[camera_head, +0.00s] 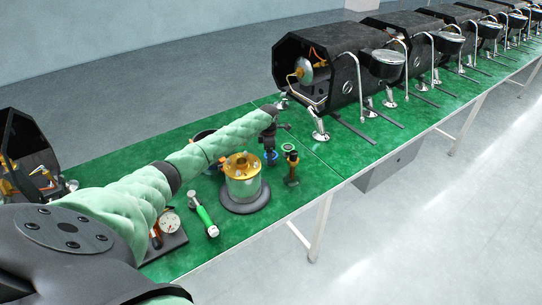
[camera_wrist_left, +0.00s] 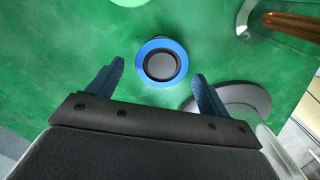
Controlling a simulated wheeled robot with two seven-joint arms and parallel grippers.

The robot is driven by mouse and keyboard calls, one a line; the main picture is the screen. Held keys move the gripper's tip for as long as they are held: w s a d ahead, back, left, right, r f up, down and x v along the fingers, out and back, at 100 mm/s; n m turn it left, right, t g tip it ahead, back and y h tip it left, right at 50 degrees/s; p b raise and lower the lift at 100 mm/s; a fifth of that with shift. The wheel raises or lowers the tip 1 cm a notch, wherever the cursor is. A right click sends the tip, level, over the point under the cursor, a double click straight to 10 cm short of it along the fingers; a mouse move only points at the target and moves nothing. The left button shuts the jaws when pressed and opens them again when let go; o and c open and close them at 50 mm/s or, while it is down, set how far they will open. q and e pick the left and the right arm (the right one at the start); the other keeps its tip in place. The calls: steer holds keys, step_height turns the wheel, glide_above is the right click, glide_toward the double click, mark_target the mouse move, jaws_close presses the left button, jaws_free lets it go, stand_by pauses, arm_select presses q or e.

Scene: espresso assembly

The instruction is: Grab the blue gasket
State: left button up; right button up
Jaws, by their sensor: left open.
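The blue gasket (camera_wrist_left: 161,43) is a blue ring around a dark, grey-centred opening, seen from above in the left wrist view. In the head view it shows as a small blue spot (camera_head: 271,156) on the green table, just below the end of my left arm. My left gripper (camera_wrist_left: 158,72) is open, with one dark blue finger on each side of the gasket in the picture. Its fingers hold nothing. In the head view my left gripper (camera_head: 270,136) hangs over the gasket, small and dark. My right gripper is not in view.
A brass-topped boiler (camera_head: 242,180) on a dark round base stands close by, also partly seen in the wrist view. A brass-and-black tamper-like part (camera_head: 291,170) and a pale ring (camera_head: 288,147) are just right of the gasket. A green-handled tool (camera_head: 205,218) lies nearer.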

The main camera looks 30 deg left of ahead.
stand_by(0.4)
arm_select(q)
steer(key=c, duration=1.1)
steer(key=shift+o, duration=0.2)
